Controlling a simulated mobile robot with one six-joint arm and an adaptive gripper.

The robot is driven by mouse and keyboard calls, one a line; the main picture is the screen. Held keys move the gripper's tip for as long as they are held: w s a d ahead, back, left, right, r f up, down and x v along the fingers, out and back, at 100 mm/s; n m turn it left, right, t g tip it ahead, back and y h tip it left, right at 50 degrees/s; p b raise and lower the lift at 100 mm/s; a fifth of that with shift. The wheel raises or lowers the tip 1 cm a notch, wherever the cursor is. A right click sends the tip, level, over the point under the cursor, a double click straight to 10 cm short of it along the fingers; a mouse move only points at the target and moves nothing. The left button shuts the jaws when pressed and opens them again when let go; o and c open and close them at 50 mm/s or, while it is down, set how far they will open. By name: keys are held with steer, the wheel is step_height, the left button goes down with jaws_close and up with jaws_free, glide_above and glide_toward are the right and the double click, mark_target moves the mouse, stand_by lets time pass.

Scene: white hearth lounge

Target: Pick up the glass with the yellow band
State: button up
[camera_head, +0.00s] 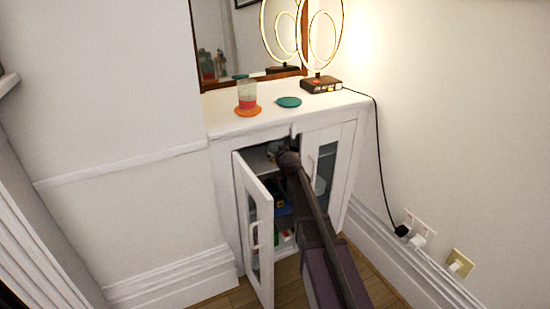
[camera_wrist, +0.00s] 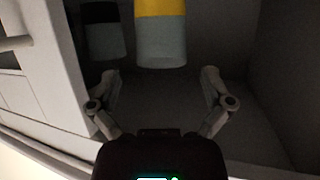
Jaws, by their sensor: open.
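In the wrist view, the glass with the yellow band (camera_wrist: 161,38) stands on the shelf inside the cabinet, its upper part cut off by the frame's top edge. My gripper (camera_wrist: 160,75) is open and empty, with one finger to each side and the glass beyond the gap between the fingertips. A second glass with a dark band (camera_wrist: 102,32) stands to the left of the yellow-banded one. In the head view, my arm reaches into the white cabinet (camera_head: 222,150); the yellow-banded glass and my fingertips are hidden there.
The left cabinet door (camera_head: 257,235) stands open beside my arm; the right door (camera_head: 322,170) is by its other side.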

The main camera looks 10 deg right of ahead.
mark_target(276, 150)
steer(key=shift+b+x, duration=0.55)
steer(key=shift+x, duration=1.55)
steer(key=shift+b+x, duration=0.95)
steer(key=shift+x, duration=1.7)
steer(key=shift+a, duration=0.1)
steer(key=c, duration=1)
